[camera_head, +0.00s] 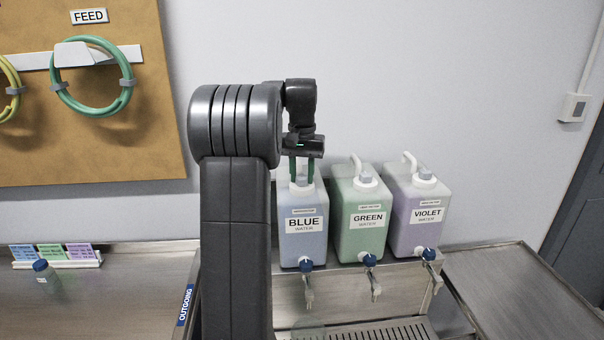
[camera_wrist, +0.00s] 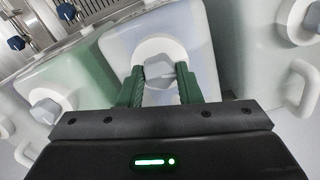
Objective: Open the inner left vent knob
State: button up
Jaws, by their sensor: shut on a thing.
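The jug labelled BLUE WATER (camera_head: 303,245) stands upright on the steel stand, left of the other two jugs in the head view. My gripper (camera_head: 302,177) points down onto the top of this jug. In the wrist view the two green fingers of my gripper (camera_wrist: 160,85) are shut on the pale grey vent knob (camera_wrist: 159,74), one on each side. The knob sits in a white round cap on the pale blue jug top (camera_wrist: 202,66). Its turned angle is hard to judge.
The GREEN jug (camera_head: 361,245) and VIOLET jug (camera_head: 414,240) stand close on the right, each with a grey knob and white handle. Another pale jug (camera_wrist: 255,60) shows at right in the wrist view, hidden behind my arm in the head view. Blue-handled taps (camera_head: 306,265) face front.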

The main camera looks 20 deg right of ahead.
jog(key=n, duration=0.3)
jog(key=shift+n, duration=2.2)
jog(key=shift+r, duration=0.1)
jog(key=o, duration=1)
notch_tip(320, 180, up, 14)
jog(key=shift+f, duration=0.15)
